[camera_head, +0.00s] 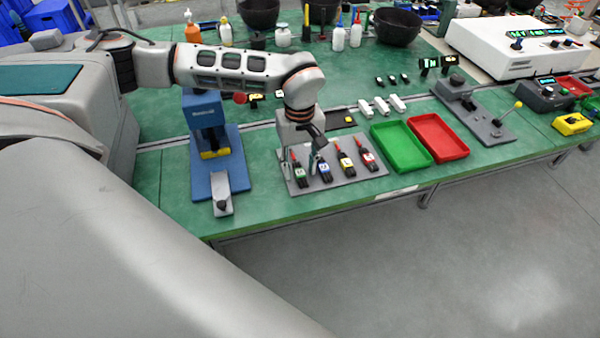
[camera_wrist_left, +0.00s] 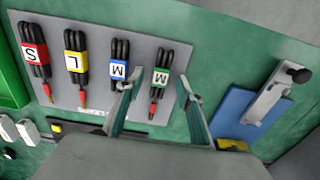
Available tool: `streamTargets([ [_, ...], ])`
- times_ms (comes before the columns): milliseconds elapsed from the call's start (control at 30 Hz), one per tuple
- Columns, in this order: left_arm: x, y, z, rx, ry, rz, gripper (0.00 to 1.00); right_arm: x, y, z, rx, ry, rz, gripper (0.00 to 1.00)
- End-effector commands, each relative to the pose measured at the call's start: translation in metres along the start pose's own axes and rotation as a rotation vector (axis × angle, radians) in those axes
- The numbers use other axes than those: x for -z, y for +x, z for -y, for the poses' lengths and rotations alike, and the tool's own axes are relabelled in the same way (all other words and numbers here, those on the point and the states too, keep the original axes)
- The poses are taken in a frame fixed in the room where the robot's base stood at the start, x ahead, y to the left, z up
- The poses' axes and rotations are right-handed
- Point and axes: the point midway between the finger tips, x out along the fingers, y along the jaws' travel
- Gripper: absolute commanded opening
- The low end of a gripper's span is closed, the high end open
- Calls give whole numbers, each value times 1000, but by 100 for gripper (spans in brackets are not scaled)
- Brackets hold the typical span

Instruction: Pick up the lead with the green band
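The lead with the green band (camera_head: 300,172) lies on a grey board (camera_head: 375,172), at the left end of a row of leads. In the left wrist view this lead (camera_wrist_left: 160,80) is black, coiled, with a green-edged M label and a red tip. My left gripper (camera_head: 301,161) is over the board at this lead. In the left wrist view the gripper (camera_wrist_left: 157,88) is open, and the green-banded lead appears between its two fingers. I cannot tell how far above it they are. The blue-banded lead (camera_wrist_left: 118,70) is just beside one finger. My right gripper is not in view.
The yellow-banded lead (camera_wrist_left: 75,55) and red-banded lead (camera_wrist_left: 35,55) lie farther along the board. A blue stand (camera_head: 207,160) is left of the board. A green tray (camera_head: 400,147) and a red tray (camera_head: 438,138) are to its right.

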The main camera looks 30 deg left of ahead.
Motion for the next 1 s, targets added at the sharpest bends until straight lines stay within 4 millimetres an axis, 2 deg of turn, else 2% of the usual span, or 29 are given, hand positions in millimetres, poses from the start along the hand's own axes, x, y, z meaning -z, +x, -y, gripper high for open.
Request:
streamTargets([
  [267,0,4,0,-1,0,-1,37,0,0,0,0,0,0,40],
  [300,0,4,0,-1,0,0,32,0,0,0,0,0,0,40],
  [400,0,4,0,-1,1,0,6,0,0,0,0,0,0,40],
  [433,0,4,0,-1,1,0,0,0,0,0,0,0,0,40],
  [800,0,3,0,-2,1,0,0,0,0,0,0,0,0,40],
  [1000,1,-11,-1,-4,2,-2,0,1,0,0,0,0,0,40],
])
